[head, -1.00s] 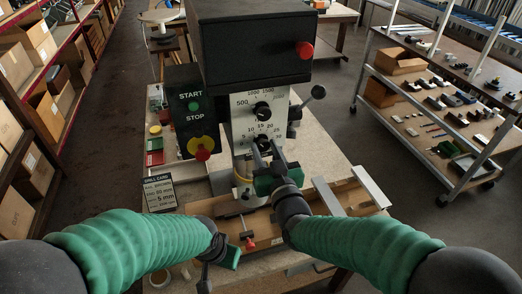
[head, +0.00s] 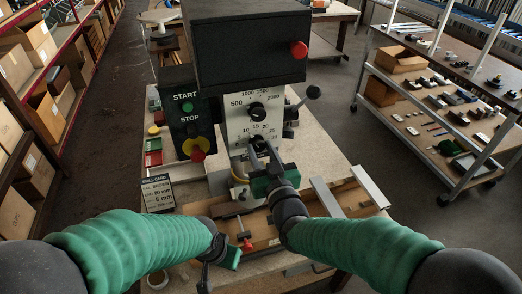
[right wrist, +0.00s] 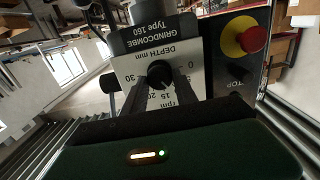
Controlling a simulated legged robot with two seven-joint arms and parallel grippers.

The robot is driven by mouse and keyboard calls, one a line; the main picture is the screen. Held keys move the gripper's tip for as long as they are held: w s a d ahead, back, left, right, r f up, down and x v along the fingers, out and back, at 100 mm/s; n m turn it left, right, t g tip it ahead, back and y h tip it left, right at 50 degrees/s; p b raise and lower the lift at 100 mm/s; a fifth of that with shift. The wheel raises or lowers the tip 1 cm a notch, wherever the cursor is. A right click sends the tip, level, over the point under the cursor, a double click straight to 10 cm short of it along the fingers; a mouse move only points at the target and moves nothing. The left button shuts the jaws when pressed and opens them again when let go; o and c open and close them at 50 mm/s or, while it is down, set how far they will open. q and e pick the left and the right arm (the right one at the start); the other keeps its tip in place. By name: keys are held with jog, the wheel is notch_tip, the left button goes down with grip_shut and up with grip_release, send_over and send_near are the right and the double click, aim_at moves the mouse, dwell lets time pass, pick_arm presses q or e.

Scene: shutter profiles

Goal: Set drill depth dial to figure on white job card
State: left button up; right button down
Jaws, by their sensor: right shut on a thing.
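The drill's depth dial (head: 258,142) is a black knob on the white front panel, below the rpm dial (head: 256,110). My right gripper (head: 257,150) is shut on the depth dial and hides part of it. In the right wrist view, the two dark fingers (right wrist: 152,92) close on the dial (right wrist: 160,73), with DEPTH mm upside down above it. Its exact setting is not readable. The drill card (head: 158,193) stands left of the drill; it looks dark with pale lettering, and 5 mm is its clearest line. My left gripper (head: 222,258) hangs low near the bench front; its fingers are unclear.
The START/STOP box (head: 187,115) with a red and yellow button (head: 197,150) is left of the dials. A wooden tray (head: 330,205) lies below. A trolley (head: 440,110) stands right.

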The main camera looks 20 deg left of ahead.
jog(key=shift+f, duration=0.2)
jog(key=c, duration=1.3)
grip_release()
jog(key=shift+c, duration=0.2)
jog(key=o, duration=0.3)
jog(key=shift+s+r, duration=0.1)
jog(key=shift+s+d, duration=0.2)
jog(key=b+v, duration=0.9)
jog(key=v, duration=0.7)
jog(key=shift+d+b, duration=0.1)
jog(key=shift+b, duration=0.25)
